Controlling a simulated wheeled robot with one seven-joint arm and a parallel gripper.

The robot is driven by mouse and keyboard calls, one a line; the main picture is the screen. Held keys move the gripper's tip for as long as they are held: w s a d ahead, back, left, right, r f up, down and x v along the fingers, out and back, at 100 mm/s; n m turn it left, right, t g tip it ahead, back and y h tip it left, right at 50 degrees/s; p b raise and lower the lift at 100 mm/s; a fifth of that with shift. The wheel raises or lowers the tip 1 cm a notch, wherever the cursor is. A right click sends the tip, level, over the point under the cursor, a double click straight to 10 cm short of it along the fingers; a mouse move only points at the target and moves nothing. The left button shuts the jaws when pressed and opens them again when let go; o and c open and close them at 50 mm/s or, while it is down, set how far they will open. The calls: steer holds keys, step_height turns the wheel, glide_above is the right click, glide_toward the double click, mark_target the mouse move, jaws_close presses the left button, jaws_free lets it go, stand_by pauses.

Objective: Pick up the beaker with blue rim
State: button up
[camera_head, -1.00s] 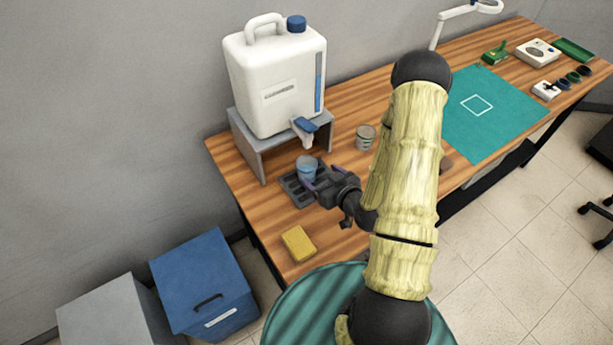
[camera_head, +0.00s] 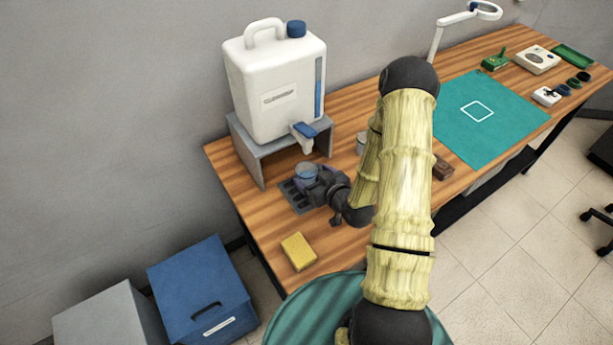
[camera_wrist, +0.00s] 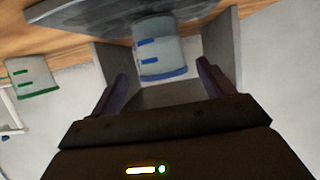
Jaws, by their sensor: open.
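The beaker with blue rim (camera_head: 306,169) stands on the dark slotted tray (camera_head: 292,197) in front of the white jug's spout. In the wrist view the beaker (camera_wrist: 160,50) appears upside down, with blue marks and a blue rim. My gripper (camera_head: 309,180) is at the beaker, with its fingers open. In the wrist view the two fingers of my gripper (camera_wrist: 160,80) are spread to either side of the beaker's rim, with gaps visible. In the head view my gripper hides the lower part of the beaker.
A green-marked beaker (camera_wrist: 34,78) is off to the left in the wrist view; my arm partly covers it (camera_head: 361,143) in the head view. The white jug (camera_head: 275,85) sits on a grey stand (camera_head: 247,150). A yellow sponge (camera_head: 298,251) lies near the table's front edge.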

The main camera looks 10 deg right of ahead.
mark_target(306, 173)
steer(key=shift+p+x, duration=0.8)
steer(key=shift+x, duration=1.35)
steer(key=shift+s+a+f, duration=0.1)
steer(key=shift+f, duration=0.1)
steer(key=c, duration=1.1)
steer(key=shift+r+b, duration=0.15)
steer(key=shift+b, duration=0.15)
